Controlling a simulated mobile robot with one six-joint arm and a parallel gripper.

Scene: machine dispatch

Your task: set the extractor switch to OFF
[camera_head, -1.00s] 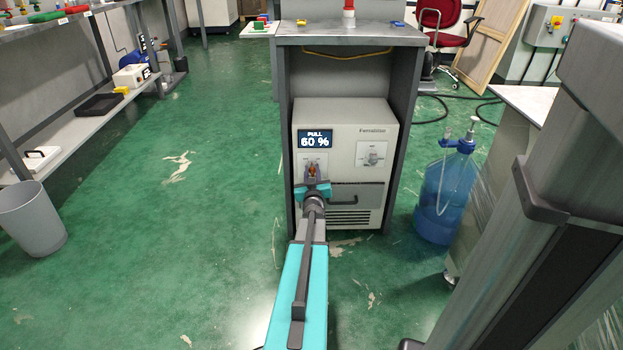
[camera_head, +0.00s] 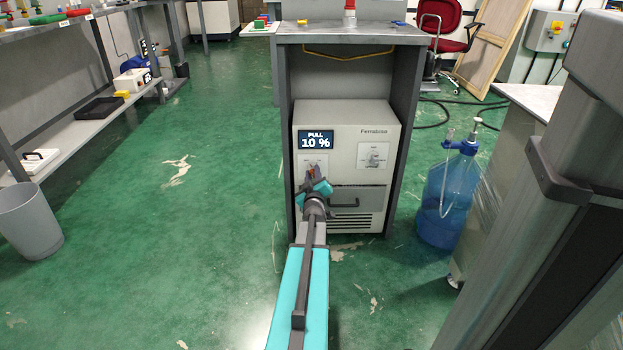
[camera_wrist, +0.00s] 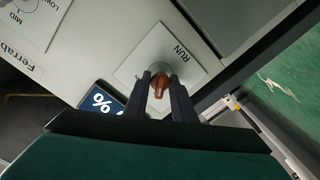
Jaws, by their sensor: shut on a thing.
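The extractor (camera_head: 345,150) is a pale box inside a grey cabinet. Its display (camera_head: 316,140) reads PULL 10 %. The extractor switch is an orange-brown knob (camera_wrist: 158,85) on a white plate (camera_wrist: 190,69) in the wrist view, with RUN readable on the plate. My gripper (camera_wrist: 160,80) is shut on this knob, with one dark finger on each side. In the head view my gripper (camera_head: 315,182) is tilted and covers much of the switch. The OFF mark cannot be made out.
A second dial (camera_head: 373,155) is right of the switch; a drawer handle (camera_head: 345,204) is below it. A blue water bottle (camera_head: 444,200) stands right of the cabinet, a grey bin (camera_head: 28,222) at far left. The green floor left of the cabinet is clear.

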